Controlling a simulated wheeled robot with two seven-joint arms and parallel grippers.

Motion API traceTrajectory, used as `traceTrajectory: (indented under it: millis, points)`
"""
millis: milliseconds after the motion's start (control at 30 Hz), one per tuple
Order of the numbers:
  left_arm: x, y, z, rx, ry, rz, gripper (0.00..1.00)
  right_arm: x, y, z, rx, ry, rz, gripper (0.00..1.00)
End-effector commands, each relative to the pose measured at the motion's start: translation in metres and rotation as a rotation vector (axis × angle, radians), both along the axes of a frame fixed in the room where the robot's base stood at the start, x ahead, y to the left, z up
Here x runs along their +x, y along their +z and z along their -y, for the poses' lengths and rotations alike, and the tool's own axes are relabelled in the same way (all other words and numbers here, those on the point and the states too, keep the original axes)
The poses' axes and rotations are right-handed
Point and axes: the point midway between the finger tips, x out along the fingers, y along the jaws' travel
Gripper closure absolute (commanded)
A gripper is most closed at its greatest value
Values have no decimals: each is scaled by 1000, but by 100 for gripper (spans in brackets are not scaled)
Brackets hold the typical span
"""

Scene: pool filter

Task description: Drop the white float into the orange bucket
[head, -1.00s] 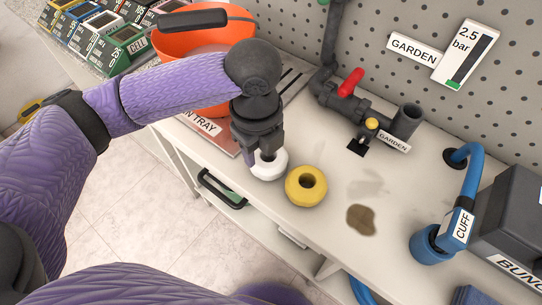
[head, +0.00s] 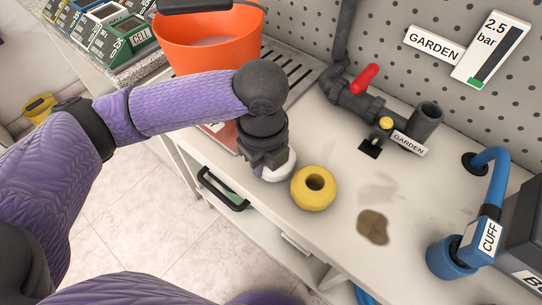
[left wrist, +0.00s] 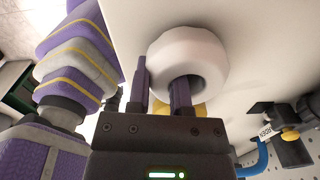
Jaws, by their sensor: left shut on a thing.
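The white float (head: 281,170) is a ring at the front of the bench, just left of the yellow float (head: 314,188). My left gripper (head: 266,161) comes down over it and is shut on its wall. In the left wrist view the white float (left wrist: 196,44) shows one finger in its hole and one outside, with the left gripper (left wrist: 163,85) straddling the ring. I cannot tell whether it touches the bench. The orange bucket (head: 215,50) stands behind my left arm, partly hidden by it, with a dark handle across its top. My right gripper is not in view.
A drain tray (head: 295,72) lies under the bucket. A dark pipe with a red valve handle (head: 365,78) rises behind the floats. A blue cuff hose (head: 455,250) is at the right.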

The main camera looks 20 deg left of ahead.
Motion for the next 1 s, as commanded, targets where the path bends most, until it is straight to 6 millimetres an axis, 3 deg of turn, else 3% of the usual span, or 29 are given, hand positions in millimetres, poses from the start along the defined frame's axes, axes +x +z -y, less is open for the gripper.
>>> traceTrajectory:
  millis: [67,300,433,867,1000]
  points:
    - [0,5,0,0,0,2,100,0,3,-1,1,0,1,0]
    - [0,71,0,-2,0,8,100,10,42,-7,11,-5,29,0]
    - [0,95,0,-1,0,4,100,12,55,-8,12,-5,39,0]
    - [0,100,0,-1,22,0,100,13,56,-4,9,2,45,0]
    - [-1,103,-4,-2,261,-1,100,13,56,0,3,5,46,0]
